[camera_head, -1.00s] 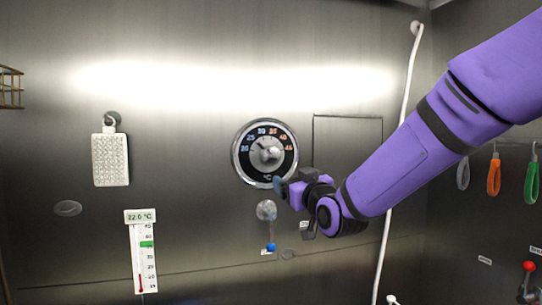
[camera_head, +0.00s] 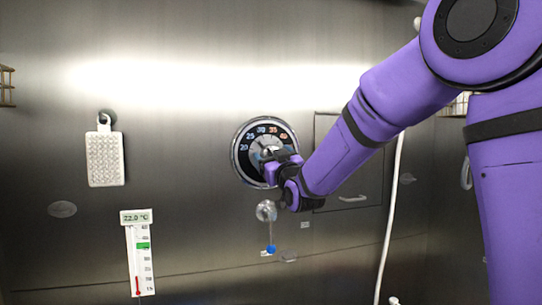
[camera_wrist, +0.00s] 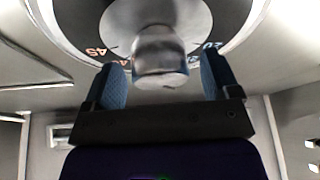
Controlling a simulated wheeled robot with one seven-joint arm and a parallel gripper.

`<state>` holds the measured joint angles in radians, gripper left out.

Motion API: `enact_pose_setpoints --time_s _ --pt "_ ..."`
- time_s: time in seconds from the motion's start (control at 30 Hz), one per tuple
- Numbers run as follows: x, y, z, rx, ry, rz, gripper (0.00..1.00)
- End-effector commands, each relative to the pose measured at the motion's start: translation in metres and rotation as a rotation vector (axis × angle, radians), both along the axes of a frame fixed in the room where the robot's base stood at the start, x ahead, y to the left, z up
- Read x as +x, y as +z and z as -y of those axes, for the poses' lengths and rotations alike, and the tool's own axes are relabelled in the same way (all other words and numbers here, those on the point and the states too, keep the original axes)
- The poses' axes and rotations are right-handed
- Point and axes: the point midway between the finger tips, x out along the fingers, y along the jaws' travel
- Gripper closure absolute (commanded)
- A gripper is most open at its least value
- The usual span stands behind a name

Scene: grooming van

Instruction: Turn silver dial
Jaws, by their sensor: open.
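The silver dial (camera_head: 246,160) is a round gauge on the steel wall, with a black numbered face and chrome rim. Its silver knob (camera_wrist: 158,52) shows in the wrist view, standing out from the face. My gripper (camera_wrist: 161,82) is open, with one blue-padded finger on each side of the knob and gaps visible between them. In the head view my gripper (camera_head: 270,157) covers the lower right of the dial and hides most of the knob. Whether the fingers touch the knob is not visible there.
Below the dial is a small lever with a blue tip (camera_head: 271,249). A thermometer (camera_head: 141,262) reading 22.0 °C is at lower left. A white perforated block (camera_head: 105,158) hangs at left. A white hose (camera_head: 391,215) runs down the wall at right.

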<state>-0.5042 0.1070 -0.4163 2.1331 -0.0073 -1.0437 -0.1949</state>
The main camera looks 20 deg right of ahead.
Motion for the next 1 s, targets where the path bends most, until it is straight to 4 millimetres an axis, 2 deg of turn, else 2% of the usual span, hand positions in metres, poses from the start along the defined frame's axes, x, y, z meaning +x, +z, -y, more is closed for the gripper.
enact_pose_setpoints --time_s 0.2,0.47,0.7,0.87,1.0 --pt "0.0122 0.0044 -0.0013 0.000 0.000 -0.001 0.18" --pt "0.0128 0.0050 -0.0013 0.001 0.000 -0.001 0.18" --pt "0.0126 0.0049 -0.0014 0.000 0.000 -0.001 0.67" --pt "0.0126 0.0049 -0.0014 0.026 0.000 -0.001 0.67" --pt "0.0127 0.0049 -0.0008 0.161 -0.001 -0.001 0.67"
